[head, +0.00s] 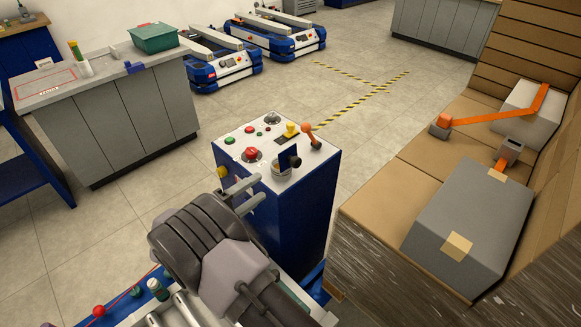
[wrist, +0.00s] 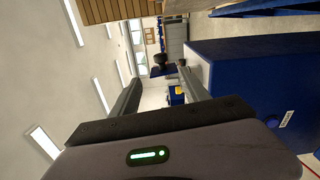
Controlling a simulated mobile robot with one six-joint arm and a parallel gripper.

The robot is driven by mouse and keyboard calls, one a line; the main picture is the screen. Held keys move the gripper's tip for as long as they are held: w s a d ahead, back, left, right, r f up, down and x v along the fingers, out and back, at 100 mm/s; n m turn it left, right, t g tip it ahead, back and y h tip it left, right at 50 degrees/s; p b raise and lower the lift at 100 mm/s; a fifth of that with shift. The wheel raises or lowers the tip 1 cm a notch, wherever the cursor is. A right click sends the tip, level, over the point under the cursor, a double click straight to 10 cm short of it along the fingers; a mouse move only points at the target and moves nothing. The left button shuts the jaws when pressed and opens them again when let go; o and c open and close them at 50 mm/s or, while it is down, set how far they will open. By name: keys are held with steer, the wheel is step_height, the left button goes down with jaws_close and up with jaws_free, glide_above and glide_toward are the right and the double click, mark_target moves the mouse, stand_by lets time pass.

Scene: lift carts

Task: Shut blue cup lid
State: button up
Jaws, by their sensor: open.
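The blue console (head: 295,215) with a white top stands in front of my arm, and it fills the right of the wrist view (wrist: 245,75). My gripper (head: 259,187) is open and empty, just left of the console's near side and below the fitting. In the wrist view, a dark knob (wrist: 158,59) shows beyond the open fingers (wrist: 163,82).
The console top carries a red knob (head: 252,154), a yellow switch (head: 291,129) and an orange-handled lever (head: 309,133). A wooden crate with grey boxes (head: 465,225) stands close on the right. A grey counter (head: 115,120) is at the left; open floor lies behind the console.

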mark_target(292, 165)
steer(key=b+x, duration=0.3)
steer(key=x, duration=1.2)
steer(key=shift+w+d+b, duration=0.25)
steer(key=shift+b, duration=0.15)
steer(key=shift+f, duration=0.1)
jaws_close()
